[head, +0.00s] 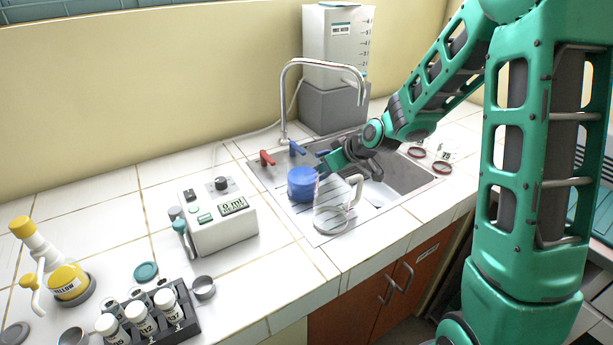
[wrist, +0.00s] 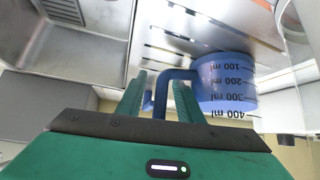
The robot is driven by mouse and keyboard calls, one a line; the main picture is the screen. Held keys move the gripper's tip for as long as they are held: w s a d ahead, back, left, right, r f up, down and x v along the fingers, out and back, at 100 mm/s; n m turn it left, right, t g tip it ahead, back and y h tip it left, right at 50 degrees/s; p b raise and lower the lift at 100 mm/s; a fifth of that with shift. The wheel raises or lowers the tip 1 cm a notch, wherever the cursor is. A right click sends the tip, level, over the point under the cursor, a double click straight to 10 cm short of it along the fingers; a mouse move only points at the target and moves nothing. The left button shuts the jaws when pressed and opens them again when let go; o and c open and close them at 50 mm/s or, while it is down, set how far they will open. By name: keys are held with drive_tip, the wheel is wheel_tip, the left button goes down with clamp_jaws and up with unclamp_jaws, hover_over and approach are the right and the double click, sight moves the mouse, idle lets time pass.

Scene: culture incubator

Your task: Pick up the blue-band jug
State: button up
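The blue jug (head: 301,185) stands on the sink's drainboard, just left of the basin. In the wrist view the jug (wrist: 224,80) appears upside down, with dark ml marks on its side. Its blue handle (wrist: 159,92) lies between the two green fingers of my gripper (wrist: 159,100). The fingers are open, with a small gap showing beside the handle. In the head view my gripper (head: 337,160) is tilted at the jug's right rear, and its fingertips are partly hidden.
A clear jug with a pale handle (head: 331,218) stands close in front of the blue jug. A curved faucet (head: 284,100) with red (head: 266,158) and blue taps rises behind. A white dispenser box (head: 220,224) stands to the left. The basin (head: 405,176) is to the right.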

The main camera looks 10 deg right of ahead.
clamp_jaws()
drive_tip(key=shift+r, duration=0.25)
